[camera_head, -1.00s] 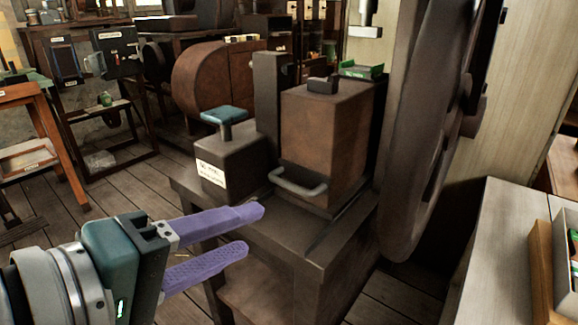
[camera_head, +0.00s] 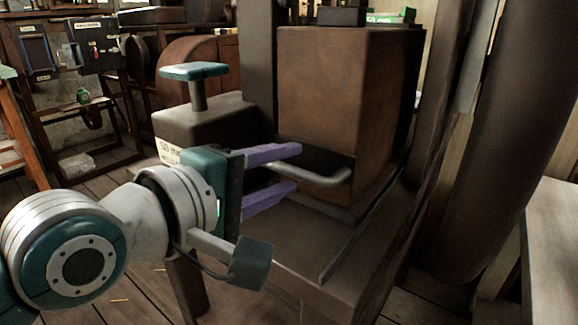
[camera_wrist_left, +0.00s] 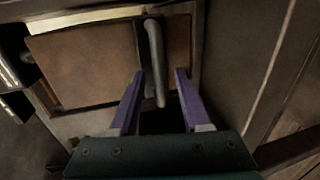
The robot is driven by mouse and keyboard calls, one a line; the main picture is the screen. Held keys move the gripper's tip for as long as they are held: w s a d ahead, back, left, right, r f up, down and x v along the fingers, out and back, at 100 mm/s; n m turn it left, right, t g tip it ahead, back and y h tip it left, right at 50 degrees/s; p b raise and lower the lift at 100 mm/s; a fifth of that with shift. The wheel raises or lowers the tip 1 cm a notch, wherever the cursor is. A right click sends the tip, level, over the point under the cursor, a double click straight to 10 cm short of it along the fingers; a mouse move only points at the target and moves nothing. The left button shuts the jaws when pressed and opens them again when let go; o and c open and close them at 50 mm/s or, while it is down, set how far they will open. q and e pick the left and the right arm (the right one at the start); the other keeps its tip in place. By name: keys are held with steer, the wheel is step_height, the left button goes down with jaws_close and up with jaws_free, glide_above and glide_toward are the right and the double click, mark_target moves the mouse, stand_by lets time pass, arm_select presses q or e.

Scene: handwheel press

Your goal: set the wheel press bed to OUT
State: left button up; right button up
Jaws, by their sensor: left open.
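The press bed is a brown block (camera_head: 340,100) on the dark press table (camera_head: 290,235), with a grey bar handle (camera_head: 325,180) across its lower front. My left gripper (camera_head: 298,168) is open, its purple fingers at the handle's left part, one higher and one lower. In the left wrist view the handle (camera_wrist_left: 154,60) reaches down between the two open fingers (camera_wrist_left: 158,92); I cannot tell whether either touches it. The brown block (camera_wrist_left: 85,65) fills the upper left there. My right gripper is not in view.
A dark box with a teal-topped knob (camera_head: 195,72) and a paper label stands left of the block. A dark upright post (camera_head: 257,60) rises behind it. A large dark wheel (camera_head: 510,140) stands at the right. A pale bench (camera_head: 555,240) is at the far right.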

arm_select(q)
steer(key=shift+w+d+f, duration=0.15)
steer(key=shift+w+d, duration=0.25)
steer(key=shift+w, duration=0.1)
jaws_close()
stand_by(1.2)
